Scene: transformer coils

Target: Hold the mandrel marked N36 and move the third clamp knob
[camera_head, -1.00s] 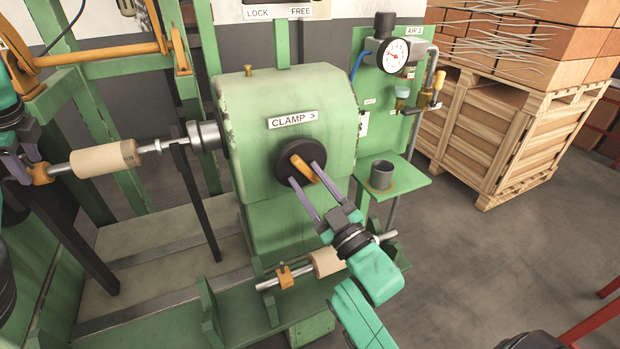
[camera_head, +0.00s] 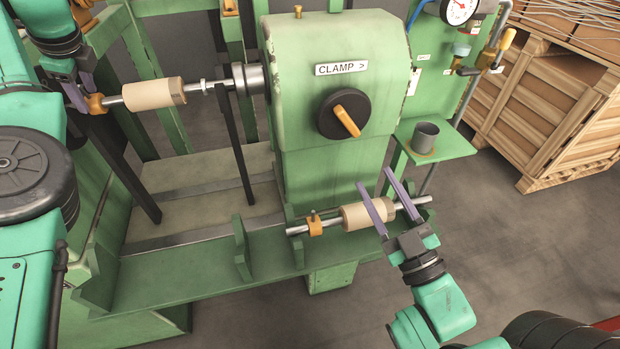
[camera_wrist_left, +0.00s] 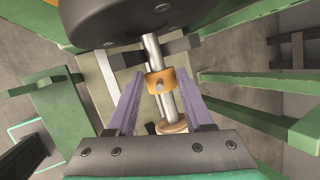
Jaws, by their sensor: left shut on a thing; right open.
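A mandrel with a beige sleeve (camera_head: 155,93) lies level between the machine's spindle and my left gripper (camera_head: 82,95). Small marking shows at the sleeve's right end, too small to read. The left gripper is shut at the mandrel's orange collar (camera_wrist_left: 160,80), which sits between its fingers in the left wrist view. One black clamp knob (camera_head: 328,120) with an orange handle, slanting down to the right, sits under the label "CLAMP >". My right gripper (camera_head: 375,178) is open, below and right of the knob and apart from it. Its fingers cross in front of a second mandrel (camera_head: 358,216).
The second mandrel rests on the green lower frame (camera_head: 190,268). A grey cup (camera_head: 426,136) stands on a green shelf right of the knob. A wooden crate (camera_head: 550,120) is at the right. Open grey floor lies between crate and machine.

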